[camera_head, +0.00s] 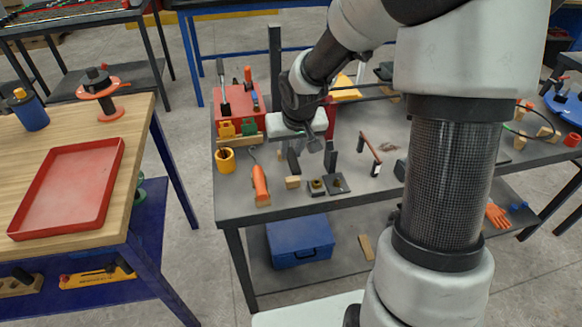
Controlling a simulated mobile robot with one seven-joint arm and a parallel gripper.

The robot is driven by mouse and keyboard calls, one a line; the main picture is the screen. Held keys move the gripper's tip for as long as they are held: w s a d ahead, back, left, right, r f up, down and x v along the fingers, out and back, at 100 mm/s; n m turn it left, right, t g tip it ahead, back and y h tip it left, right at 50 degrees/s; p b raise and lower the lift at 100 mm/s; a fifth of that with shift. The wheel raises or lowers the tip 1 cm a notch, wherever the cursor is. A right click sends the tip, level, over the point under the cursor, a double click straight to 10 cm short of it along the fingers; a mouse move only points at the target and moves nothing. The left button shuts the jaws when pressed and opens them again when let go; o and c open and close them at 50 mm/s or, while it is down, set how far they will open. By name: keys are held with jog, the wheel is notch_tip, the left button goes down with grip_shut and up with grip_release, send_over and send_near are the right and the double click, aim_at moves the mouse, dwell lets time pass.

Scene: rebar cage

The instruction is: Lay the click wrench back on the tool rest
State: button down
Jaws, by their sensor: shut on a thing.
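My gripper (312,141) is over the left part of the grey workbench, seen mostly from behind, and its fingers are largely hidden by my wrist. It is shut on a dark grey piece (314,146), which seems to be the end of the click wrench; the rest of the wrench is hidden. Two dark upright pieces (293,162) and (330,158) show just below the gripper. They may be posts of the tool rest, but I cannot tell for sure. Whether the wrench touches them is not clear.
A reddish bar with dark ends (371,148) is to the right. A red tray (70,187) lies on the wooden table at left.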

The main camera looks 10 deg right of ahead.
jog(key=shift+f+b, duration=0.7)
jog(key=shift+f, duration=1.85)
jog(key=shift+f+b, duration=0.45)
jog(key=shift+f, duration=0.05)
jog(key=c, duration=1.6)
grip_release()
jog(key=shift+o, duration=0.2)
jog(key=shift+r, duration=0.1)
